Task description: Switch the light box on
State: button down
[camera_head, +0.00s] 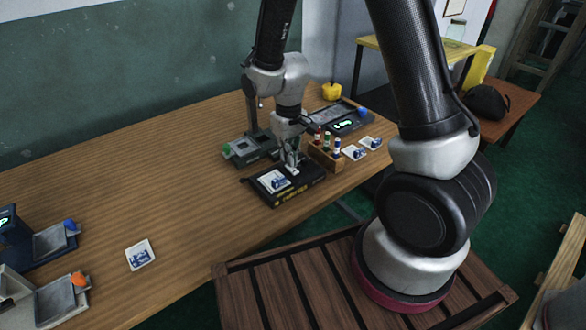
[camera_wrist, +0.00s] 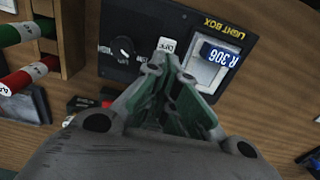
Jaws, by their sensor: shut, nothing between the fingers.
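The light box (camera_head: 312,180) is a flat black case on the wooden table, with its name in yellow along one edge. In the wrist view, the light box (camera_wrist: 213,20) shows a dark round knob (camera_wrist: 122,50) and a pale window with a slide marked R 306 (camera_wrist: 220,56) on it. A small white lettered piece (camera_wrist: 166,44) lies between them, right at my fingertips; I cannot tell if they touch it. My gripper (camera_head: 291,168) is over the box, pointing down. It is shut and empty in the wrist view (camera_wrist: 165,60). Whether the window is lit is unclear.
A wooden rack (camera_head: 325,158) with several capped bottles stands close beside the light box. Grey devices (camera_head: 250,148) sit behind it. Slides (camera_head: 355,152) lie to the right, and another slide (camera_head: 140,255) lies at left.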

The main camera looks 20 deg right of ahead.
jog(key=shift+f, duration=0.75)
jog(key=shift+r, duration=3.55)
jog(key=s+d+r+m+t, duration=0.1)
jog(key=s+d+r+t, duration=0.1)
jog(key=s+d+r, duration=0.5)
jog(key=s+d+r+m+t, duration=0.2)
jog(key=s+d+r, duration=0.6)
jog(key=s+r, duration=0.4)
notch_tip(320, 180, up, 3)
jog(key=shift+f+m, duration=0.1)
jog(key=shift+m, duration=0.2)
